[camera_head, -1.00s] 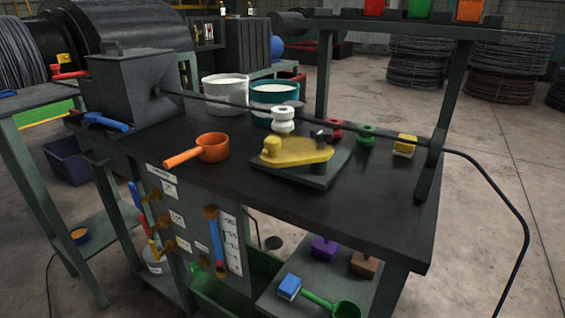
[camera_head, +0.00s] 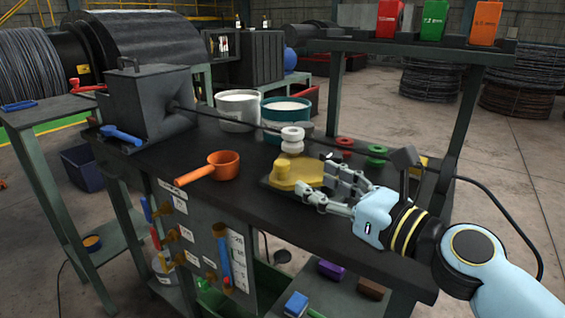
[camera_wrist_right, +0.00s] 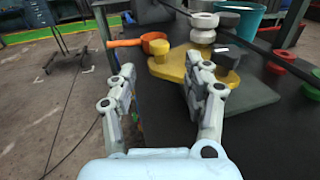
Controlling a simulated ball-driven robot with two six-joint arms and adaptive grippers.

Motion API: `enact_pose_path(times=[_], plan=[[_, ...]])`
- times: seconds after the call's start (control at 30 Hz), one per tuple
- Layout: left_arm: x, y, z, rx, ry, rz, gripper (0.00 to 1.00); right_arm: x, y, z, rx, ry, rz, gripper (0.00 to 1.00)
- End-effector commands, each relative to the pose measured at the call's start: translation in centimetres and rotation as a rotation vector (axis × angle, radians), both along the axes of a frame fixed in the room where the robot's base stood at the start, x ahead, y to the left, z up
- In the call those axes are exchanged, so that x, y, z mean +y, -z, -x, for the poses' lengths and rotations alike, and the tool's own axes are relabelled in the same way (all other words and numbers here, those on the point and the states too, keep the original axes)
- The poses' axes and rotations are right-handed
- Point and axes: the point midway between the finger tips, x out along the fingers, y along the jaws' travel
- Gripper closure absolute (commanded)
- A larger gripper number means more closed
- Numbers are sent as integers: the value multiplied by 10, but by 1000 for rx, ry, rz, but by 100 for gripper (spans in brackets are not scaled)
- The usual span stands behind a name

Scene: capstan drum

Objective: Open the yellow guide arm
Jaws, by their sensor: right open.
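The yellow guide arm (camera_head: 287,179) lies flat on a dark plate on the black bench, with a raised yellow knob at its left end. In the right wrist view the guide arm (camera_wrist_right: 172,67) lies ahead, with its yellow knob (camera_wrist_right: 194,61) and a dark knob (camera_wrist_right: 227,60) near it. My right gripper (camera_head: 322,180) is open and empty, over the right part of the guide arm and hiding some of it. Its fingers (camera_wrist_right: 160,85) stand apart in the wrist view. White rollers (camera_head: 292,140) stand behind the guide arm. My left gripper is out of view.
An orange ladle (camera_head: 222,166) lies left of the guide arm. A white bucket (camera_head: 238,110) and a teal bucket (camera_head: 286,112) stand behind. A dark rod runs above the bench. Red (camera_head: 344,142) and green (camera_head: 377,152) spools stand at the back right.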

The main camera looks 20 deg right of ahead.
Motion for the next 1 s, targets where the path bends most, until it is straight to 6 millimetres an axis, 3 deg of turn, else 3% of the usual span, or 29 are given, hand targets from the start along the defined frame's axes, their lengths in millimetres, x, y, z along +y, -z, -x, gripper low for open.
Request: enact_pose_path(times=[0.3, 0.5, 0.87, 1.0], plan=[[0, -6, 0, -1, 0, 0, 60, 25, -1, -58, -2, -1, 1, 49], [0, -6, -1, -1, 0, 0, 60, 35, 0, -82, -1, -2, 5, 49], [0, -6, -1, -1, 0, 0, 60, 38, 0, -88, -1, -3, 6, 49], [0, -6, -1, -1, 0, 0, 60, 38, 0, -88, 0, -3, 7, 65]])
